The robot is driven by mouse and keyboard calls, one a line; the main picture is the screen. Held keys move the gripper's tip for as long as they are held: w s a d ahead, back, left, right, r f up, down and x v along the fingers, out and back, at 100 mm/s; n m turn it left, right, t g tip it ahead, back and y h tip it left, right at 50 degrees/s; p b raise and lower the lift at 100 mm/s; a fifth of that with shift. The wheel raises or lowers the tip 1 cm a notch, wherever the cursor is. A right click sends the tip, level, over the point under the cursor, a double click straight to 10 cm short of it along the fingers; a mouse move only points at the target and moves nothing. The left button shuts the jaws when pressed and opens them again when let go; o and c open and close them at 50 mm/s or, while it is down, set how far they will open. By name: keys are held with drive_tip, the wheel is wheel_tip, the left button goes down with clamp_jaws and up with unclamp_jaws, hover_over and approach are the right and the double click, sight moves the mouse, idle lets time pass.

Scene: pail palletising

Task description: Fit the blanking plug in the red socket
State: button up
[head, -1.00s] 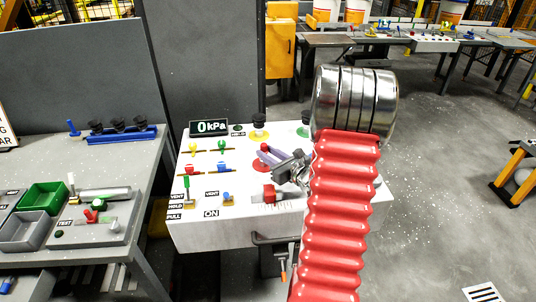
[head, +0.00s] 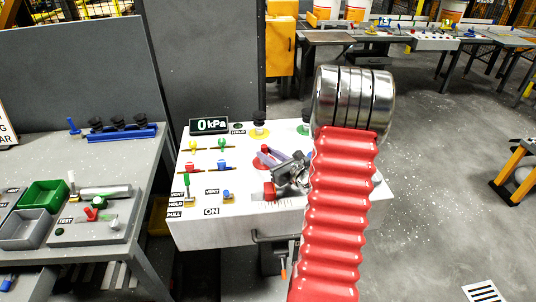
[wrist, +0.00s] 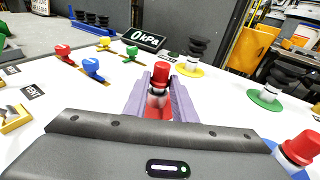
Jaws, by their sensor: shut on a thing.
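The blanking plug (wrist: 160,76) has a red cap and a pale body. In the wrist view it stands between the two purple fingers of my gripper (wrist: 158,92), which is shut on it. The red socket (wrist: 156,112) is a red disc on the white panel, right below the plug; it also shows in the head view (head: 259,163). The fingers and plug hide its middle, so I cannot tell whether the plug is inside it or just above. In the head view my gripper (head: 268,156) is over the red socket and the plug's cap (head: 265,149) shows.
Black ribbed cups stand on the yellow socket (wrist: 190,70) and green socket (wrist: 265,97). Another red-capped plug (wrist: 299,148) is at the right. Coloured valves, including a red one (wrist: 63,51) and a blue one (wrist: 91,65), stand left. The gauge (head: 209,126) reads 0 kPa.

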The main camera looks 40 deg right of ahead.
drive_tip(key=shift+f, duration=0.15)
drive_tip(key=o, duration=1.2)
drive_tip(key=shift+f, duration=0.1)
drive_tip(key=shift+c, duration=0.2)
drive_tip(key=s, duration=0.4)
drive_tip(key=s+r, duration=0.1)
drive_tip(key=s, duration=0.3)
drive_tip(key=s+a+r, duration=0.1)
drive_tip(key=s, duration=0.4)
drive_tip(key=shift+s+a+r, duration=0.1)
drive_tip(key=shift+s, duration=0.2)
drive_tip(key=shift+c, duration=0.7)
